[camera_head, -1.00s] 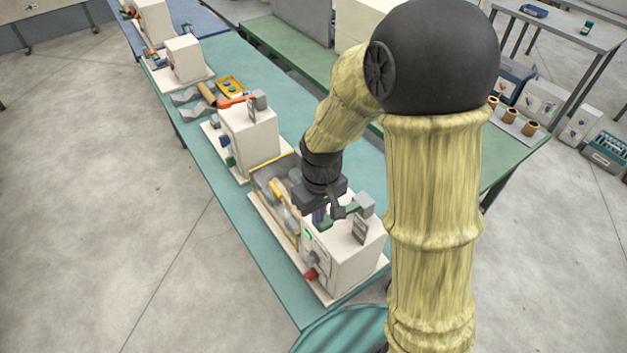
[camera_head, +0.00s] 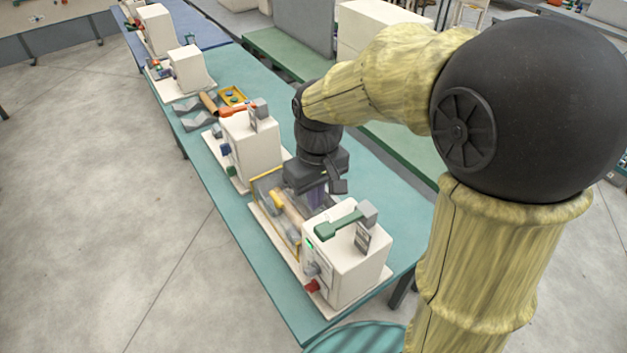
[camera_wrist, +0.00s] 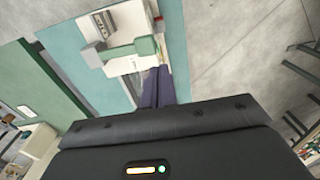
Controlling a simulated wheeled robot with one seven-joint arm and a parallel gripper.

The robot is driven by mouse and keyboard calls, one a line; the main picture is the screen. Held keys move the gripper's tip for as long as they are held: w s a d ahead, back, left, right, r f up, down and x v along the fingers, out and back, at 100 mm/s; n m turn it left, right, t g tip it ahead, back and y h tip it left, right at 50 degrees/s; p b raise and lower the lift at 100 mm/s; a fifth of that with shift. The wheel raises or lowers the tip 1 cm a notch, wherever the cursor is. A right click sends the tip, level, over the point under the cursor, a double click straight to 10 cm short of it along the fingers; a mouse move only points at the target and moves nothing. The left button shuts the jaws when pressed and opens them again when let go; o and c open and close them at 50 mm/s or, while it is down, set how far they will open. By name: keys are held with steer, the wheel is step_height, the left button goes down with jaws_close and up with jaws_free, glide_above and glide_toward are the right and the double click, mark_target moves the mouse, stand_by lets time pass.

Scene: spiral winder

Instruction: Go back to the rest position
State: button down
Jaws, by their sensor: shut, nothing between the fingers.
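My gripper (camera_head: 318,192) hangs above the nearest spiral winder, pointing down, just behind its white housing (camera_head: 345,255). In the wrist view my gripper's purple fingers (camera_wrist: 156,88) are together with nothing between them. The nearest winder has a green lever arm (camera_head: 338,226) with a grey block on top, a red knob (camera_head: 311,286) on its front and a yellow-framed guard (camera_head: 268,178) around its winding section. Its housing and green lever also show in the wrist view (camera_wrist: 145,47). My gripper partly hides the winding section.
The winder stands on a long teal table (camera_head: 237,225). A second winder (camera_head: 250,145) stands behind it, with a yellow tray (camera_head: 232,95) farther back. Beyond is a green bench (camera_head: 385,135). The grey floor at left is clear.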

steer(key=s+d+f+m+t+b, duration=0.2)
steer(key=s+d+f+m, duration=0.3)
steer(key=d+f, duration=0.5)
steer(key=shift+s+d+m+t+b, duration=0.2)
steer(key=shift+d+m+t+b, duration=0.15)
steer(key=shift+d+b, duration=0.3)
steer(key=shift+a, duration=0.1)
stand_by(1.8)
